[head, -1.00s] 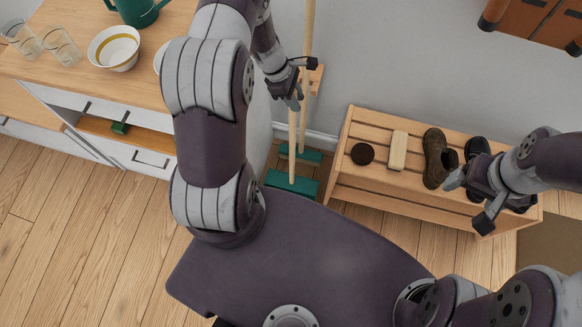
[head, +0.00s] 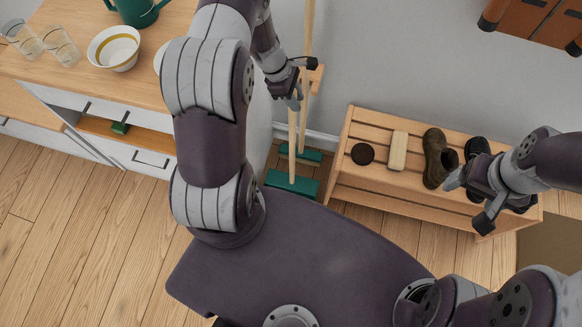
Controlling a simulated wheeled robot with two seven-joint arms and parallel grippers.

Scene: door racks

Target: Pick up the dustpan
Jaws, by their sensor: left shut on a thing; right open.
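Two long wooden handles with green ends stand in the gap between the cabinet and the rack in the head view. The nearer one, which I take for the dustpan (head: 292,182), has a wide green end low near the floor and an upright wooden handle. My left gripper (head: 295,100) is shut on the upper part of that handle. Whether the green end touches the floor is hard to tell. Just behind stands the other tool, seemingly a broom (head: 308,30), with its handle rising past my gripper. My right gripper (head: 468,203) is open and empty, above the slatted rack's right part.
A low slatted wooden rack (head: 350,190) holds a dark round item (head: 362,154), a pale block (head: 398,150), a brown shoe (head: 436,160) and black shoes. A cabinet (head: 150,90) with a bowl (head: 114,49) and glasses stands left. A small wooden holder (head: 316,78) is on the wall.

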